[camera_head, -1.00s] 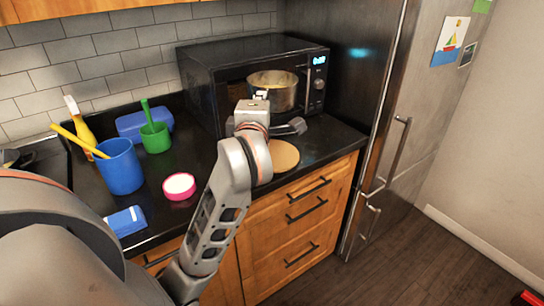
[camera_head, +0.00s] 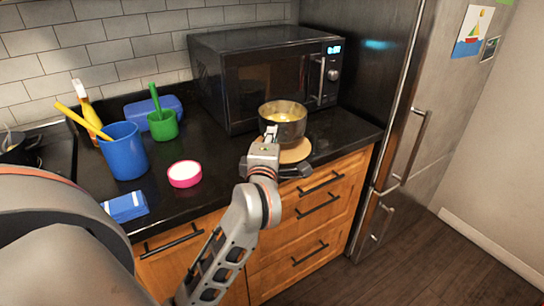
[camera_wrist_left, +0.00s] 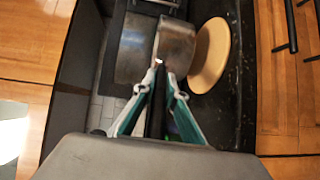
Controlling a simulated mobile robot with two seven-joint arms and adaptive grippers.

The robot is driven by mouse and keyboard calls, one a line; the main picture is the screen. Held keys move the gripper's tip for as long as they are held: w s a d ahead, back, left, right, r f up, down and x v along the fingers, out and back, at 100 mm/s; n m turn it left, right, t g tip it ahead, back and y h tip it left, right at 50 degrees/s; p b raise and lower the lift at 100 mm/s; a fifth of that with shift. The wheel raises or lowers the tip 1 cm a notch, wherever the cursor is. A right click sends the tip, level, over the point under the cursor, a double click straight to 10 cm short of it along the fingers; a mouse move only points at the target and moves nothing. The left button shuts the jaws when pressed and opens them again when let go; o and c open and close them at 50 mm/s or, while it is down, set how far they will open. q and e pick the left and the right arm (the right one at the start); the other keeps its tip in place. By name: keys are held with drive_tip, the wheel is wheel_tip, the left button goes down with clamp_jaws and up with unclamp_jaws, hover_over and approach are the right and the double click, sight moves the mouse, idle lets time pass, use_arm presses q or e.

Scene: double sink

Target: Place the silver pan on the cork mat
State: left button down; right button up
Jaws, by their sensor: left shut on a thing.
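The silver pan (camera_head: 283,130) is upright in front of the microwave, over the back part of the round cork mat (camera_head: 297,153). My left gripper (camera_head: 270,137) is shut on the pan's handle, on the near side of the pan. In the left wrist view the gripper (camera_wrist_left: 157,68) points at the pan (camera_wrist_left: 176,42), and the cork mat (camera_wrist_left: 215,50) shows beside the pan's base. I cannot tell whether the pan's bottom touches the mat. The pan hides part of the mat. My right gripper is not in view.
The black microwave (camera_head: 265,80) stands behind the pan. To the left are a pink-rimmed bowl (camera_head: 185,174), a blue cup (camera_head: 123,152), a green cup (camera_head: 163,126), a spray bottle (camera_head: 88,115) and a blue-and-white box (camera_head: 125,207). The fridge (camera_head: 400,100) stands to the right.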

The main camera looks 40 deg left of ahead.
use_arm(q)
drive_tip(key=shift+f+b, duration=0.7)
drive_tip(key=shift+f, duration=1.5)
drive_tip(key=c, duration=2.1)
unclamp_jaws()
drive_tip(key=shift+f, duration=0.1)
drive_tip(key=shift+r, duration=0.2)
drive_tip(key=p+v, duration=0.1)
drive_tip(key=v, duration=1.1)
drive_tip(key=shift+s+f, duration=0.1)
